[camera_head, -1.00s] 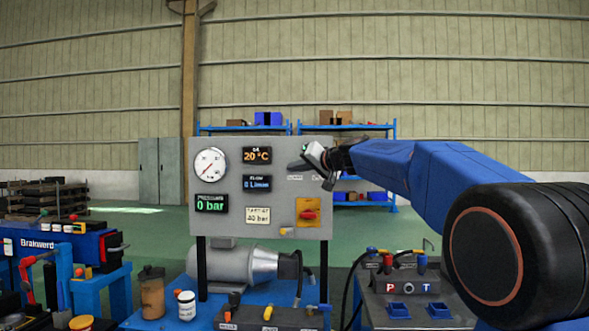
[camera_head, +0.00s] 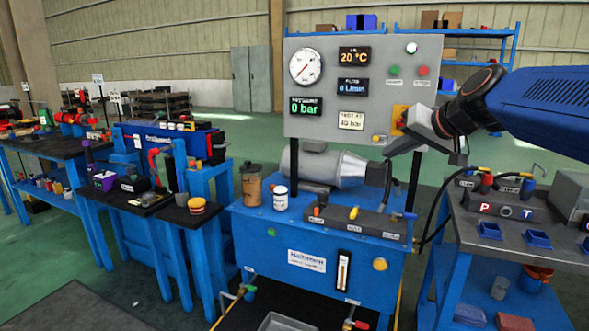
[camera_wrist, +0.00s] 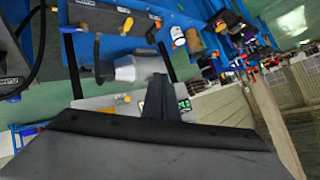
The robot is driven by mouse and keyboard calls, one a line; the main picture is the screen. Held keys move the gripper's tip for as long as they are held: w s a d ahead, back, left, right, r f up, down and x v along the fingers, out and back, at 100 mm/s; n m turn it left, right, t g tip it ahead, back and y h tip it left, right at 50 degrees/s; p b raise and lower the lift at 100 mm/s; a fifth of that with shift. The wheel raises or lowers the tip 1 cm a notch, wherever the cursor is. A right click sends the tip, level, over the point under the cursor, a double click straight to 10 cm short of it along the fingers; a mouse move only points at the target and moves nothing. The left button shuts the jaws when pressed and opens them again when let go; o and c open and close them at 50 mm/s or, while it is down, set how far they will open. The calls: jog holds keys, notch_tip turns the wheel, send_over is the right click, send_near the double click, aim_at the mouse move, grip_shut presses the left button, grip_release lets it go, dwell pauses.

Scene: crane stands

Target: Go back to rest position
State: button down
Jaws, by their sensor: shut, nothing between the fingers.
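My gripper (camera_head: 400,146) is at the right side of the grey gauge panel (camera_head: 330,95) in the head view, with my blue arm coming in from the right. Its fingers are together, pointing down and left, and hold nothing. It covers part of the panel's lower right corner, including part of the yellow plate with the red knob (camera_head: 401,118). Whether it touches the panel cannot be told. In the wrist view the dark fingers (camera_wrist: 158,98) are together in front of the panel, which appears turned over.
The blue hydraulic bench (camera_head: 320,237) stands below the panel with a motor, a brown jar (camera_head: 251,186) and a white jar (camera_head: 280,198). A side table (camera_head: 560,250) with blue trays stands at right, below my arm. More workbenches stand at left. Green floor is open at far left.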

jog(key=s+d+f+g+h, duration=0.2)
jog(key=s+f, duration=1.2)
jog(key=s, duration=0.1)
jog(key=s+d+f+n+g+h, duration=0.1)
jog(key=s+d+f+g+h, duration=0.1)
jog(key=s+f, duration=1.2)
jog(key=shift+s+d+g+h, duration=0.35)
jog(key=shift+s+g, duration=0.15)
jog(key=shift+g, duration=0.1)
jog(key=shift+r, duration=0.1)
